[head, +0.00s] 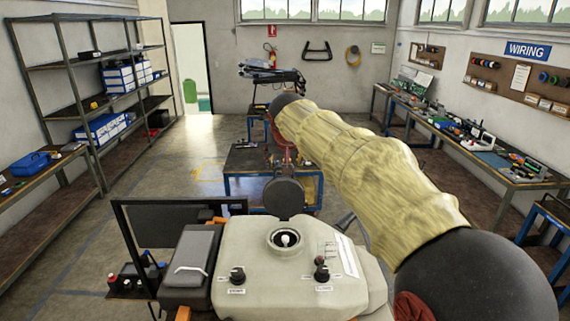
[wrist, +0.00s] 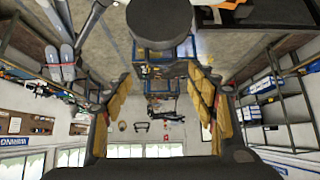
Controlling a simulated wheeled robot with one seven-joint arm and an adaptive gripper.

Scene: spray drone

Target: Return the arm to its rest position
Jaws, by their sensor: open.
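My arm, in a pale yellow sleeve, reaches from the lower right of the head view up to the middle, above and beyond the drone's tank. My gripper (wrist: 160,84) shows in the wrist view with its yellow-padded fingers wide apart and nothing between them. In the head view the fingers cannot be made out clearly behind the sleeve. The spray drone's cream tank (head: 255,262) is close in front of me, its round dark lid (head: 284,197) standing open behind the filler opening (head: 285,240). A dark round shape, seemingly this lid, shows in the wrist view (wrist: 160,22).
A blue-framed workbench (head: 245,160) stands beyond the tank. Shelving (head: 95,95) lines the left wall, and a bench with electronics (head: 480,150) runs along the right wall. A dark case (head: 190,262) is left of the tank. Floor is clear at mid-left.

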